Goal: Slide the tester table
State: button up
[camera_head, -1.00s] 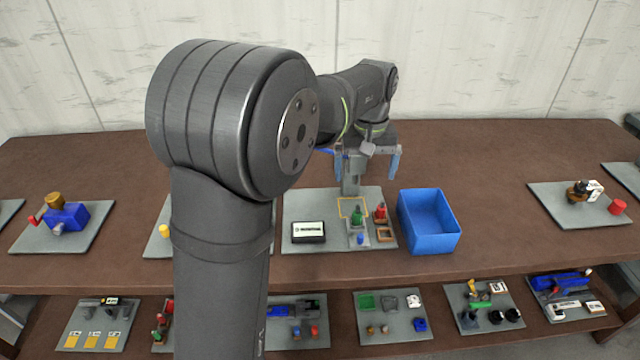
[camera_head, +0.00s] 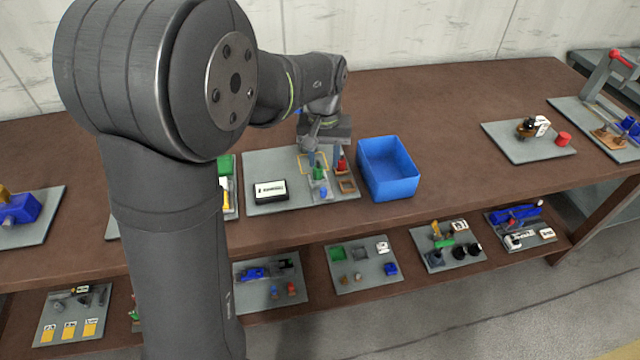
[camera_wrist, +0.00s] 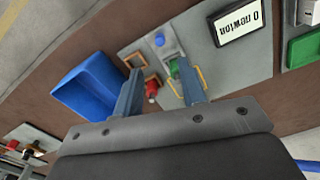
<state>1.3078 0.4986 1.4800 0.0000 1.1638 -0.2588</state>
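The tester board (camera_head: 270,165) is a grey plate on the bench. It carries a black-framed display (camera_head: 270,191), which reads "0 newton" in the wrist view (camera_wrist: 239,22). Beside it is a grey tester unit with a green part (camera_head: 319,173), also in the wrist view (camera_wrist: 174,68); which piece is its table I cannot tell clearly. A blue knob (camera_wrist: 159,40) and a yellow square outline (camera_wrist: 201,76) are near it. My gripper (camera_wrist: 158,72) is open, its two blue-grey fingers apart above the board's back part. Nothing shows held. In the head view my wrist partly hides the fingers.
A red part (camera_head: 342,162) and a brown square frame (camera_head: 347,186) sit at the board's right. A blue bin (camera_head: 387,170) stands just right of the board. Other boards lie along the bench (camera_head: 450,205) and on the lower shelf.

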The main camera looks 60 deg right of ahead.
aim_at(323, 188)
notch_tip(323, 188, down, 11)
jog(key=shift+r, duration=0.2)
jog(key=shift+d, duration=0.1)
grip_shut()
